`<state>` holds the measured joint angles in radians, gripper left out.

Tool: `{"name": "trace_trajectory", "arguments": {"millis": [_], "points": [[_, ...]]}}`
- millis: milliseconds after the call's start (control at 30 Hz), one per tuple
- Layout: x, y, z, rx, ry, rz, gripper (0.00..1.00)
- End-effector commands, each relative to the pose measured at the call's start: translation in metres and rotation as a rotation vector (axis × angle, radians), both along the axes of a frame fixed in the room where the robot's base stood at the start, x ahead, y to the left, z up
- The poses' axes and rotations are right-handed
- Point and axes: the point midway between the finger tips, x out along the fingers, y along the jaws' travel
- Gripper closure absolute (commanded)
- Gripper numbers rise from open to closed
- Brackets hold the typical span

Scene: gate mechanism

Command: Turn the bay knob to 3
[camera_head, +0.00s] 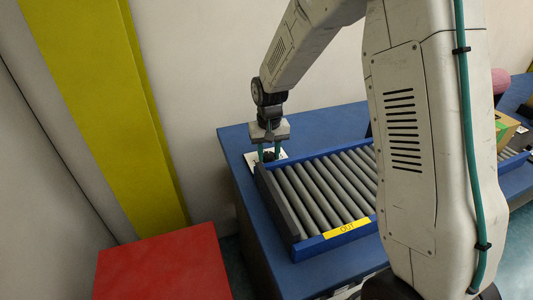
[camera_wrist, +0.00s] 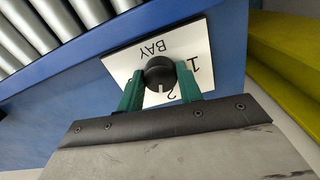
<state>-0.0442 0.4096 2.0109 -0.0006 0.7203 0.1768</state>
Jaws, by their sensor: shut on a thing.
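The bay knob (camera_wrist: 160,72) is a round black knob with a white pointer line. It sits on a white plate (camera_wrist: 118,66) marked BAY, which appears upside down in the wrist view. The pointer line faces the bottom of that view, near the partly visible 2. The 1 shows at the right; I cannot see a 3. My gripper (camera_wrist: 160,90) has its two green fingers on either side of the knob and is shut on it. In the head view my gripper (camera_head: 269,152) reaches down over the plate (camera_head: 251,160) at the blue table's back left corner.
A roller conveyor (camera_head: 325,188) with a blue frame and a yellow OUT label stands right beside the plate on the blue table (camera_head: 235,140). A yellow post (camera_head: 100,90) and a red box (camera_head: 165,265) are at the left. A yellowish box (camera_head: 506,130) is far right.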

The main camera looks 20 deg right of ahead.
Motion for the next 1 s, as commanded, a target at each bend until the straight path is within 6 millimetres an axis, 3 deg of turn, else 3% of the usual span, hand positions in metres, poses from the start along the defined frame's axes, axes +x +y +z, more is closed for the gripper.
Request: {"name": "trace_trajectory", "arguments": {"millis": [500, 1000], "points": [[-0.0016, 0.0008, -0.0015, -0.002, 0.006, -0.468, 0.87], [-0.0014, 0.0018, -0.0016, -0.002, 0.006, -0.711, 0.87]]}}
